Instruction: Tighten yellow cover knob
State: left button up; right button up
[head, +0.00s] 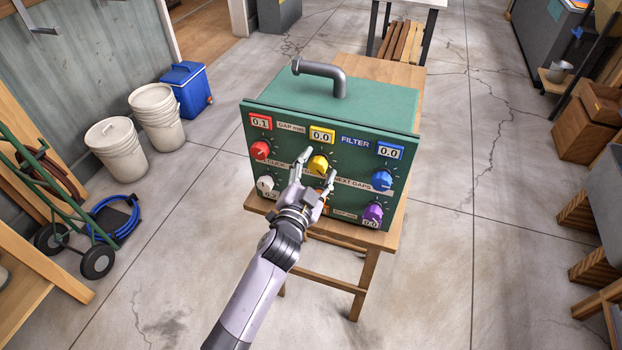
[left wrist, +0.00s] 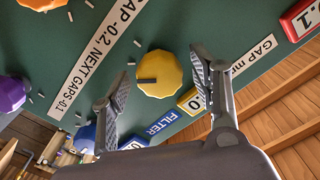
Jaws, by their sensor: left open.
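The green box (head: 335,92) has a front panel with several coloured knobs and small number displays. The yellow knob (head: 317,163) is at the panel's top middle, below a yellow display (head: 321,135) reading 0.0. My left gripper (head: 316,168) is open in front of the yellow knob, its fingers to either side of it. In the left wrist view the yellow knob (left wrist: 160,74) shows between the two spread fingers, its dark pointer mark facing left. I see no clear contact; whether the fingertips reach alongside the knob I cannot tell. My right gripper is not in view.
The box stands on a wooden table (head: 381,70). Close around are a red knob (head: 260,150), a blue knob (head: 382,180), a white knob (head: 265,184) and a purple knob (head: 372,214). White buckets (head: 117,148) and a blue cooler (head: 186,90) stand at left. The front floor is clear.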

pick_arm(q)
jog(key=v, duration=1.1)
jog(key=shift+s, duration=0.3)
jog(key=shift+a, duration=0.1)
jog(key=s+a+f+n+g+y+b, duration=0.1)
jog(key=s+a+f+g, duration=0.15)
jog(key=f, duration=0.95)
jog(key=s+a+f+n+g+y, duration=0.1)
jog(key=s+a+f+g, duration=0.2)
jog(key=f, duration=0.9)
jog(key=s+a+f+n+g+y+b, duration=0.15)
jog(key=s+f, duration=0.35)
jog(key=f, duration=0.7)
jog(key=s+a+f+n+g, duration=0.1)
jog(key=s+a+f+g, duration=0.2)
jog(key=s+f, duration=0.4)
jog(key=s+a+f+n+g+y, duration=0.1)
jog(key=s+a+f, duration=0.4)
jog(key=s, duration=0.9)
jog(key=s+a+f+n+g+y, duration=0.1)
jog(key=s+a+f+n+g, duration=0.1)
jog(key=s+a+f+g, duration=0.3)
jog(key=s+f, duration=0.4)
jog(key=s, duration=0.1)
jog(key=shift+s+b, duration=0.2)
jog(key=shift+b, duration=0.15)
jog(key=shift+d+n, duration=0.1)
jog(key=shift+n, duration=0.15)
